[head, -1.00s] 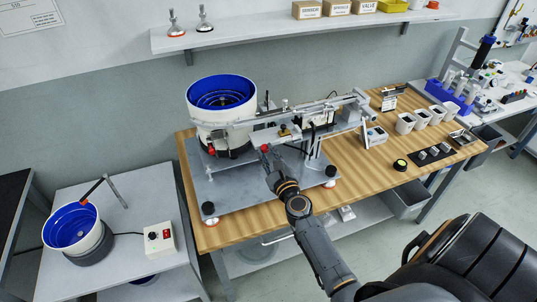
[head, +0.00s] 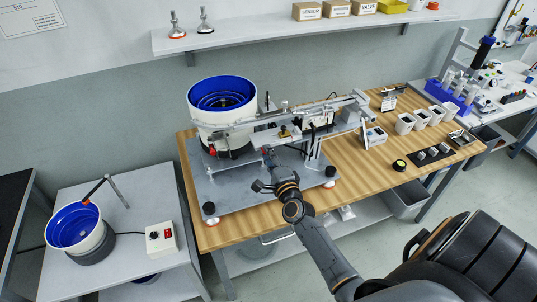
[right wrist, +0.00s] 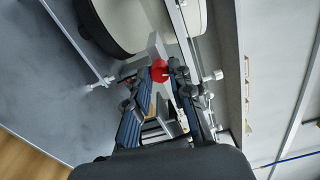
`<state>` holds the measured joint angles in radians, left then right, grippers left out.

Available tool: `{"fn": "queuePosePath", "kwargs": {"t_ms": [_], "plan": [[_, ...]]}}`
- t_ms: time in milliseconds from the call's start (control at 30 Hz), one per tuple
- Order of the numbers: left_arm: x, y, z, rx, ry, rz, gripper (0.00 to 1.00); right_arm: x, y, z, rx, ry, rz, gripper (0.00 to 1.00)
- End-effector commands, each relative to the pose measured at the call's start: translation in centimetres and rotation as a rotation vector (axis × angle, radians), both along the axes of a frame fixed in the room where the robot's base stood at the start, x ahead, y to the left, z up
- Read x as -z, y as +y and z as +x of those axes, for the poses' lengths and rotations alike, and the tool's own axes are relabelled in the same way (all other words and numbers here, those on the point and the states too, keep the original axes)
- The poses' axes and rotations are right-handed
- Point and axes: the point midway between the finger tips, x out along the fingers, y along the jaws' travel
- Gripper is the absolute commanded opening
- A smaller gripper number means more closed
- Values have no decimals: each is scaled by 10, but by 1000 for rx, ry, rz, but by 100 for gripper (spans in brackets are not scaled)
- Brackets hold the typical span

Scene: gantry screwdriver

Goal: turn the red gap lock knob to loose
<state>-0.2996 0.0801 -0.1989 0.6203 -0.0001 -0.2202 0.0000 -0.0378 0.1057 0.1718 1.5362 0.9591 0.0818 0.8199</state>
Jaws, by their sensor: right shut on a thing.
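A red knob (right wrist: 159,70) shows in the right wrist view, between the fingertips of my right gripper (right wrist: 158,76). The gripper is shut on it. In the head view my right gripper (head: 267,160) reaches in at the front of the feeder rail, and its fingers hide the knob there. Which way the knob is turned cannot be read. My left gripper is not in view.
A white feeder bowl with a blue inside (head: 222,95) stands on a grey plate (head: 240,195), with another red part (head: 212,150) below it. The linear rail (head: 325,108) runs right from it. White cups (head: 405,123) stand farther right on the wooden table (head: 345,195).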

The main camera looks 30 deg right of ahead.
Motion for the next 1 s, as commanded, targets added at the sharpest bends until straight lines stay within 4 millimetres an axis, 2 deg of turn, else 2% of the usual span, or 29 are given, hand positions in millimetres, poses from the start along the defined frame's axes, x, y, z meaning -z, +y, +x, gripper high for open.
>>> {"fn": "queuePosePath", "kwargs": {"t_ms": [400, 1000], "plan": [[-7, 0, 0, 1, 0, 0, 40, 1, 0, 0, -1, 60, -241, 0], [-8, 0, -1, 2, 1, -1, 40, 2, 0, 0, -1, 74, -300, 0]]}}
